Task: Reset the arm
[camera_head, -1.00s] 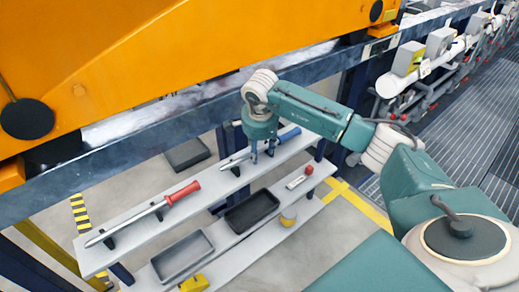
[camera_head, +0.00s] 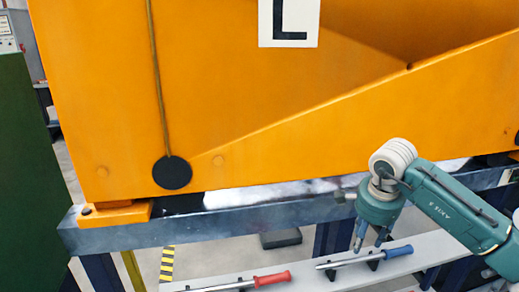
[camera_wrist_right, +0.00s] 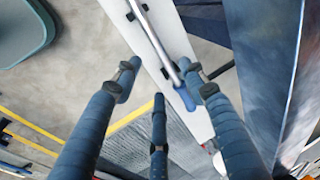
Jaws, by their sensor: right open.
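My right arm comes in from the right in the head view. Its gripper (camera_head: 370,240) points down above the shelf, close to the blue-handled tool. The gripper is open, and its spread fingers show in the right wrist view (camera_wrist_right: 160,95) with nothing held between them. The blue-handled tool (camera_head: 397,252) rests on its holders on the shelf. Its metal shaft (camera_wrist_right: 152,32) and part of its blue handle also show in the right wrist view, beyond the fingers. My left gripper is not in view.
A red-handled tool (camera_head: 272,279) lies on the same grey shelf (camera_head: 432,247). A large orange structure (camera_head: 250,110) marked "L" sits above a dark blue beam (camera_head: 240,227) behind the gripper. A dark box (camera_head: 281,238) is on the floor.

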